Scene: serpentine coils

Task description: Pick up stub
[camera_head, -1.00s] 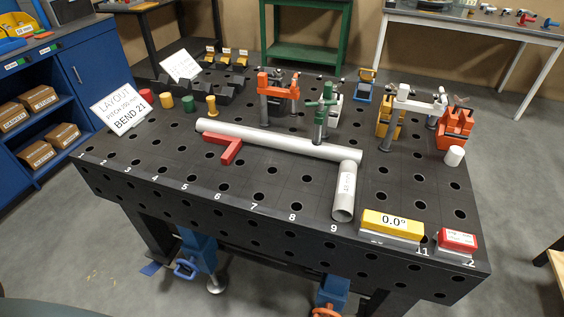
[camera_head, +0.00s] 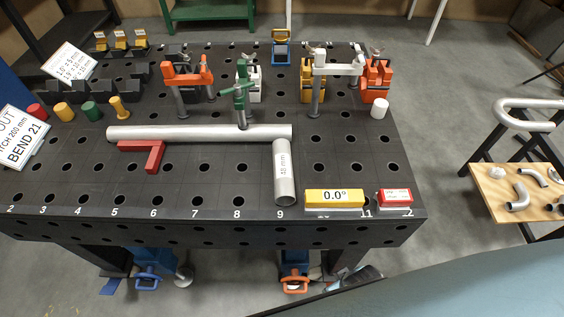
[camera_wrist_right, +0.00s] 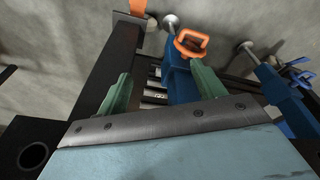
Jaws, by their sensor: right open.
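A short grey pipe stub (camera_head: 284,172) with a white printed label lies on the black perforated table, near the front edge by number 9. Its far end meets, or nearly meets, the right end of a long grey pipe (camera_head: 200,133); I cannot tell if they touch. My right gripper (camera_wrist_right: 160,88) shows two green fingers, spread apart with nothing between them. In the right wrist view it is in front of the table's underside, with a blue clamp and orange handle beyond. The stub is not in that wrist view. My left gripper is not in view.
A red angle block (camera_head: 145,155) touches or nearly touches the long pipe. A yellow 0.0° box (camera_head: 335,197) and a red box (camera_head: 394,196) sit right of the stub. Clamps (camera_head: 240,90) stand behind. A white cylinder (camera_head: 380,108) is at the right. A wooden-topped stand (camera_head: 500,200) holds bent pipes.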

